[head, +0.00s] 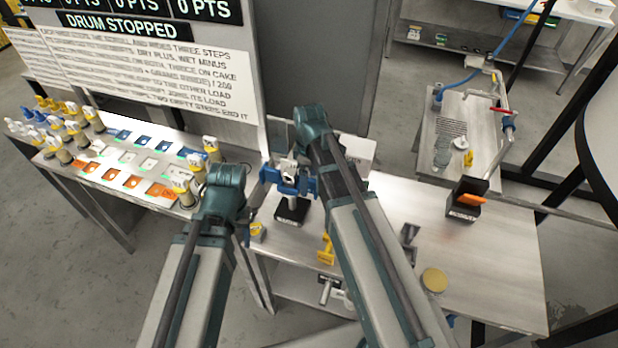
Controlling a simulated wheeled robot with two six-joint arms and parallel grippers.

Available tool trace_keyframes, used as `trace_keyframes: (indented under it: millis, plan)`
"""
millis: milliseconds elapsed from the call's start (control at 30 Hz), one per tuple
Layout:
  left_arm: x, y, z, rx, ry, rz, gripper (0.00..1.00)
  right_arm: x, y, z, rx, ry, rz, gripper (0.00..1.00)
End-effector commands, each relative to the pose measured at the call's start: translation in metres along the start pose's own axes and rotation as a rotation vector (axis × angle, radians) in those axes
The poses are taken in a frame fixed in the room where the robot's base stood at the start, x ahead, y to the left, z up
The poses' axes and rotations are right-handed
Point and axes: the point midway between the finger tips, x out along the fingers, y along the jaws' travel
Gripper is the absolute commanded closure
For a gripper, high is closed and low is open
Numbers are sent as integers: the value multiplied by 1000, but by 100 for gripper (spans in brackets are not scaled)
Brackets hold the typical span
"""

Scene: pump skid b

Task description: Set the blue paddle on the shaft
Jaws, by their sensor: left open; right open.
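My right gripper (289,184) shows with blue parts at its end, above a small black labelled block (291,210) on the steel bench. It is open, and I cannot make out anything held in it. My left gripper (247,236) is mostly hidden behind its own wrist at the bench's left front edge. It is open. I cannot surely tell the blue paddle from the blue parts at my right gripper. The shaft is not clearly recognisable; my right arm hides part of the bench.
The steel bench (490,258) has free room at right. On it are a yellow bracket (326,250), a yellow disc (434,280) and a black stand (463,208) with an orange piece. A side table (100,190) holds coloured cards and several yellow-and-white pieces. A sign panel stands behind.

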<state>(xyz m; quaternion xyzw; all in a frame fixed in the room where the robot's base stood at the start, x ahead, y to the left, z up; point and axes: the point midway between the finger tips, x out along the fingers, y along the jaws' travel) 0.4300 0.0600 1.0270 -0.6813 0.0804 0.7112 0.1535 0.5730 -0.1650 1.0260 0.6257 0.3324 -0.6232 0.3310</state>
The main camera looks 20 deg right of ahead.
Motion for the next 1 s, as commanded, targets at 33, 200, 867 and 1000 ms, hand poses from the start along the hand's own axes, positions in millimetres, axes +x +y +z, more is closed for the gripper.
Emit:
trace_keyframes:
  millis: [33,200,867,1000]
  plan:
    - [0,0,0,0,0,0,50,0,0,0,0,0,0,11]
    - [-1,0,0,0,0,0,50,-1,0,0,0,0,0,11]
    - [-36,-3,2,-4,0,1,50,-36,0,0,0,0,0,11]
    - [-44,-4,3,-6,0,1,50,-44,0,0,0,0,0,11]
